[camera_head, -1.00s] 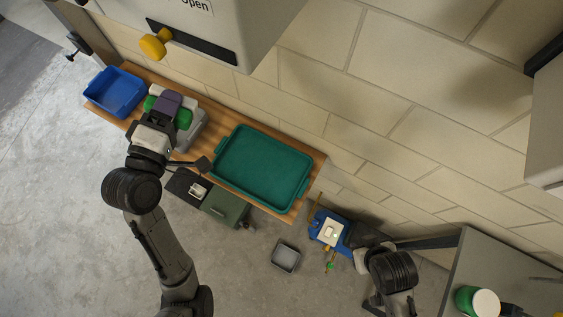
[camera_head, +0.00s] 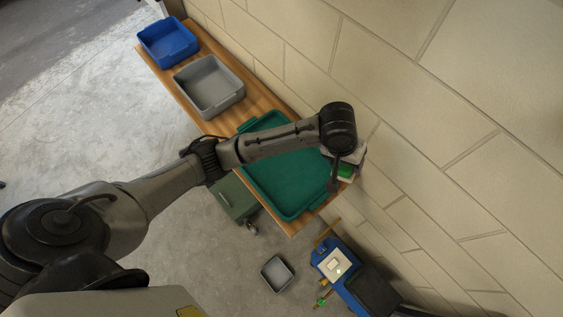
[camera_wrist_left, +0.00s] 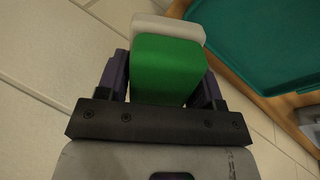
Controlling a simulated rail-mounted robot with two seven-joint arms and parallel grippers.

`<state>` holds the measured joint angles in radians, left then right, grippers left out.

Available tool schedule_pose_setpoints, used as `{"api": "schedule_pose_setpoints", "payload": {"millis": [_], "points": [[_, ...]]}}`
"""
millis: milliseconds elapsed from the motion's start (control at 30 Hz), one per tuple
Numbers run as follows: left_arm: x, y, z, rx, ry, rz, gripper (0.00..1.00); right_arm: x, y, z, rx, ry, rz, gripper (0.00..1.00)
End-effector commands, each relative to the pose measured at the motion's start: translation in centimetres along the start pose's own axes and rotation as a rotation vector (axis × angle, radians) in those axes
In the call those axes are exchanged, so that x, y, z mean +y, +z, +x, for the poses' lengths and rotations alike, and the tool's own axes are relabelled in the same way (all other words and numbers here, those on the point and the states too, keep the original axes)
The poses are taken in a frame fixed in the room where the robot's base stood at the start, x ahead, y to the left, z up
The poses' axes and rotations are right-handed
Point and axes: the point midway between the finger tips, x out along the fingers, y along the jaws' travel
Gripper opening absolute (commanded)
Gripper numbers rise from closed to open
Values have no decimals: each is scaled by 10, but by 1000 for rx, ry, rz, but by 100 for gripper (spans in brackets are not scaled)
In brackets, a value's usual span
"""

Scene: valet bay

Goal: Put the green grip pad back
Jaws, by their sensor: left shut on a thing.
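The green grip pad (camera_head: 345,171) is a bright green block with a pale, whitish part at its far side. My left gripper (camera_head: 344,176) is shut on it and holds it by the wall, at the right end of the bench near the teal tray (camera_head: 292,212). In the left wrist view the pad (camera_wrist_left: 167,68) fills the gap between the two dark purple fingers, with the pale part (camera_wrist_left: 168,27) beyond it. My left forearm hides part of the tray. My right gripper is not in view.
On the wooden bench (camera_head: 187,99) stand a blue bin (camera_head: 168,54) and a grey bin (camera_head: 207,112), which looks empty. A dark green box (camera_head: 236,200) is beside the bench. A small grey tray (camera_head: 277,274) and a blue unit (camera_head: 345,290) are further down. The block wall (camera_head: 400,60) is close.

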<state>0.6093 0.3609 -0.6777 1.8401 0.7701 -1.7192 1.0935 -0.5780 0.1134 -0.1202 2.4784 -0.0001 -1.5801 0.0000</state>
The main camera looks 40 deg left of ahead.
Motion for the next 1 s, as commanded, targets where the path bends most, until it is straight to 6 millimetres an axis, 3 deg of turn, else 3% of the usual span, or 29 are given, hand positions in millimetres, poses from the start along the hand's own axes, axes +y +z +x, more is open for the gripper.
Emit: {"api": "schedule_pose_setpoints", "payload": {"millis": [33,100,300,567,1000], "points": [[-22,0,27,-21,-70,3,38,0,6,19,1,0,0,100],[-45,0,45,-47,-144,4,38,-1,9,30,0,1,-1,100],[-94,-1,74,-89,-270,-12,38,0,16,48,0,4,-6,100],[-132,-3,86,-106,-319,-28,38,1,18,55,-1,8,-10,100],[-226,-5,108,-105,-319,-29,38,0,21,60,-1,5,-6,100]]}}
